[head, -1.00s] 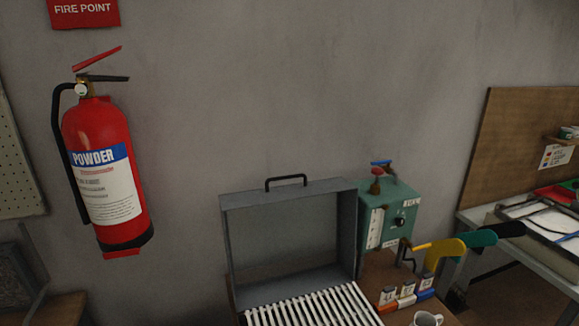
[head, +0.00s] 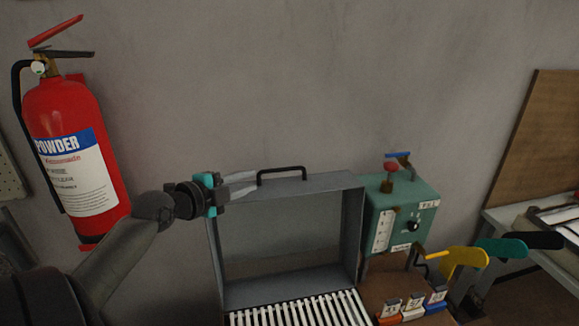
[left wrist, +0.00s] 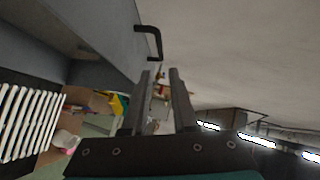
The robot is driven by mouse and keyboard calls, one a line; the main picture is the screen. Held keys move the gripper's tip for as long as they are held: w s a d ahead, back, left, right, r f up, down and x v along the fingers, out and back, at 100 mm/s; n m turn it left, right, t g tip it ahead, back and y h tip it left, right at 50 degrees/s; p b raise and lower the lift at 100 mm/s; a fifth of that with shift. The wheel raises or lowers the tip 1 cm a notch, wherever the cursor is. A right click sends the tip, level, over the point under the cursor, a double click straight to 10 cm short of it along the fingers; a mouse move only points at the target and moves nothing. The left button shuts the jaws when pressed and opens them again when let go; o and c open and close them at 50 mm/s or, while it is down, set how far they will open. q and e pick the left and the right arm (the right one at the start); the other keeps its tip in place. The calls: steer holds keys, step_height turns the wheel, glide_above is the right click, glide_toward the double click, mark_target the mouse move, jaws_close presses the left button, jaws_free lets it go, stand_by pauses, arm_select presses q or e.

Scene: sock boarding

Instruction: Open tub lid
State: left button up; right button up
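The grey tub lid (head: 290,235) stands upright, showing its hollow inner side, at the back of the tub. A black handle (head: 281,174) sits on its top edge; the handle also shows in the left wrist view (left wrist: 152,42). White slats (head: 297,310) lie below the lid, cut off by the frame edge. My left gripper (head: 246,184) is at the lid's top left corner, with its fingers pointing right toward the handle. In the left wrist view its two fingers (left wrist: 161,74) are apart with nothing between them. The handle is beyond and left of the fingertips. My right gripper is out of view.
A green control box (head: 402,213) with a red knob stands right of the lid. Yellow (head: 464,258) and teal (head: 500,248) curved pieces are farther right. A red fire extinguisher (head: 72,155) hangs on the wall at left, behind my arm.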

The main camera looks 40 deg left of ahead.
mark_target(282, 170)
arm_select(q)
steer(key=shift+x, duration=0.9)
steer(key=p+x, duration=0.1)
steer(key=x, duration=0.4)
steer(key=shift+w, duration=0.1)
steer(key=x, duration=0.5)
steer(key=shift+w, duration=0.1)
steer(key=shift+p+x, duration=0.3)
steer(key=shift+x, duration=0.9)
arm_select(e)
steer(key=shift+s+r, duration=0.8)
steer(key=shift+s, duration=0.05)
arm_select(q)
steer(key=shift+f, duration=0.1)
jaws_close()
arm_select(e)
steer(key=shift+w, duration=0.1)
